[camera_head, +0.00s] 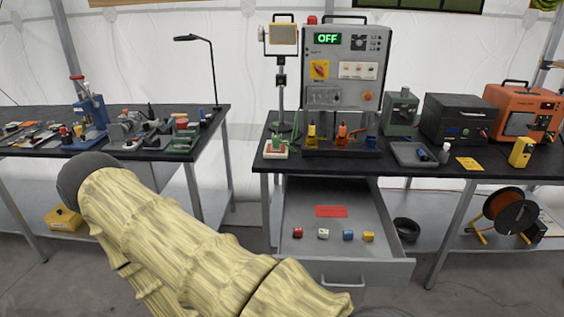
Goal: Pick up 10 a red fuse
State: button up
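A small red fuse-like block (298,232) lies at the left of a row in the open grey drawer (340,265) under the right-hand table. A white block (323,233), a blue block (348,235) and a yellow block (369,236) lie to its right, spaced apart. Any markings on them are too small to read. My arm, in a pale yellow sleeve, crosses the lower left of the head view and runs off the bottom edge. My gripper is not in view.
A red label (331,211) lies in the drawer behind the blocks. A grey panel (345,65) showing "OFF" stands on the right-hand table. The left table (160,153) holds a blue press (90,115) and tools. An orange cable reel (511,214) stands at right.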

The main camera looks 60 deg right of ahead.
aim_at(297, 231)
jog(key=i, duration=3.55)
jog(key=z, duration=3.9)
jog(key=i, duration=0.15)
jog(key=z, duration=0.1)
